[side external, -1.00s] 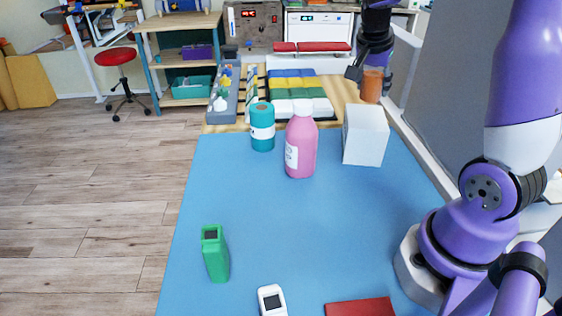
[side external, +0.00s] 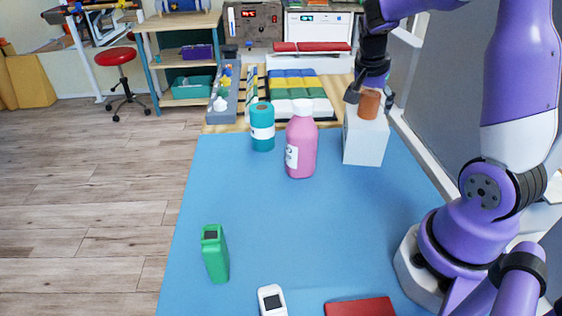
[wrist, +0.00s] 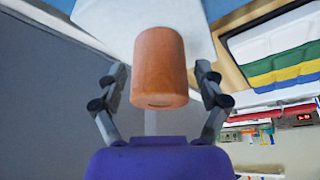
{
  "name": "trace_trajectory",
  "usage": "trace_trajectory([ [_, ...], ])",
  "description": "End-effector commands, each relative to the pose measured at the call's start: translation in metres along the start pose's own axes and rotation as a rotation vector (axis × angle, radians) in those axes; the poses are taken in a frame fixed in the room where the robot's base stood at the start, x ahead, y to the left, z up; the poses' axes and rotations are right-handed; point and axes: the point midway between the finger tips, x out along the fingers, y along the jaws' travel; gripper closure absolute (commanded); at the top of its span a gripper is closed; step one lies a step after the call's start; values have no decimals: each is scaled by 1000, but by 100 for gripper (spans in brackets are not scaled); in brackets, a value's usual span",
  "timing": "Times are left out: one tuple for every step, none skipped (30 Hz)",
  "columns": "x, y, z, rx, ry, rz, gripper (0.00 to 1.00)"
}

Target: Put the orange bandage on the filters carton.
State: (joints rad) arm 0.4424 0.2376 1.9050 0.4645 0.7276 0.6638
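The orange bandage (side external: 369,104) is a short upright roll on top of the white filters carton (side external: 364,144), at the back right of the blue mat. It also shows in the wrist view (wrist: 160,66), with the pale carton (wrist: 110,18) beyond it. My gripper (side external: 370,98) points down over the carton with one finger on each side of the bandage. In the wrist view my gripper (wrist: 160,74) shows narrow gaps between both fingers and the roll, so it looks open around it. The exact contact under the roll is hard to see.
A pink bottle (side external: 301,143) stands left of the carton, with a teal roll (side external: 262,127) beyond it. A green box-like item (side external: 215,254), a white device (side external: 272,300) and a red item (side external: 360,307) lie nearer. The middle of the blue mat (side external: 290,225) is clear.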

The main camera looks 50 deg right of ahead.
Motion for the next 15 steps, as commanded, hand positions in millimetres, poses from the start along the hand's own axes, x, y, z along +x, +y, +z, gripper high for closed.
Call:
trace_trajectory([
  [0,0,0,0,0,0,18],
  [0,0,0,0,0,0,18],
  [0,0,0,0,0,0,18],
  [0,0,0,0,0,0,18],
  [0,0,0,0,0,0,18],
  [-1,0,0,0,0,-1,18],
  [-2,0,-1,0,0,-1,18],
  [-4,0,-2,0,1,-2,18],
  [-8,-1,-2,-1,3,-3,18],
  [-12,-1,-2,-2,3,-3,18],
  [-17,-1,-2,-1,4,-4,18],
  [-25,-1,-2,-1,4,-5,18],
  [-32,-1,-2,-1,4,-6,18],
  [-39,-2,-1,-2,3,-8,18],
  [-49,-2,-2,-1,5,-7,18],
])
